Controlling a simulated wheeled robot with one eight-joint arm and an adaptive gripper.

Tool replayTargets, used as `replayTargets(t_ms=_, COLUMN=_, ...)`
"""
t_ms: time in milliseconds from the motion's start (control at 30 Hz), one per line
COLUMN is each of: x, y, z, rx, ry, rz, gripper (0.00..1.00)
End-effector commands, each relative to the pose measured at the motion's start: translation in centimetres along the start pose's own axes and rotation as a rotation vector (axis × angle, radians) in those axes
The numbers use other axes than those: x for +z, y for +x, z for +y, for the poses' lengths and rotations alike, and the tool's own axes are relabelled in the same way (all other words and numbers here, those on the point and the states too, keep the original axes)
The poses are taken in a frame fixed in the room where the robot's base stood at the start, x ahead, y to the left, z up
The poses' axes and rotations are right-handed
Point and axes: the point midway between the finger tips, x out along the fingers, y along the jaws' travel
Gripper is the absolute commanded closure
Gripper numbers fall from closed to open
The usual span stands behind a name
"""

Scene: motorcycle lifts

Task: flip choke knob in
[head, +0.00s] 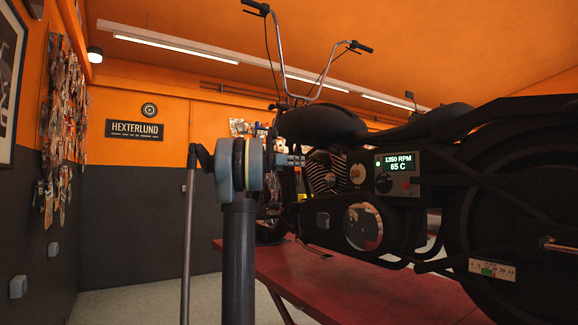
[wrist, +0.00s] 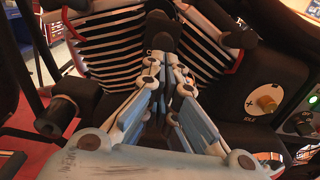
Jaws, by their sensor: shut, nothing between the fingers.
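The motorcycle (head: 345,225) stands side-on on the lift, and its finned engine (head: 322,172) fills the wrist view (wrist: 105,45). My gripper (head: 301,160) is at the engine's left side. In the wrist view my gripper (wrist: 161,42) is shut and empty, its dark tips in front of the gap between the finned cylinders. I cannot tell contact with the engine. A brass knob (wrist: 267,103) on a dark housing marked with a plus sits right of the gripper, apart from it; it also shows in the head view (head: 357,174). No part is clearly identifiable as the choke knob; the fingers may hide it.
A lit display panel (head: 398,164) reading 1350 RPM and 65 C is right of the engine. A dark round knob (wrist: 303,122) is at the wrist view's right edge. The red lift deck (head: 400,288) lies below. Dark pipes and levers crowd the engine.

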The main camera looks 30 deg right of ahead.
Motion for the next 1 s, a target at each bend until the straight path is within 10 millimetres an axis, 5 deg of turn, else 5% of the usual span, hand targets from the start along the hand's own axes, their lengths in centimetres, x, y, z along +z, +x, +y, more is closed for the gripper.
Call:
replayTargets(t_ms=300, x=0.0, y=3.7, z=-0.1, rx=-0.002, ry=0.000, rz=0.000, gripper=1.00)
replayTargets(t_ms=767, x=0.0, y=4.2, z=0.0, rx=0.000, ry=0.000, rz=0.000, gripper=1.00)
replayTargets(t_ms=1000, x=0.0, y=6.6, z=-0.1, rx=-0.002, ry=0.000, rz=0.000, gripper=1.00)
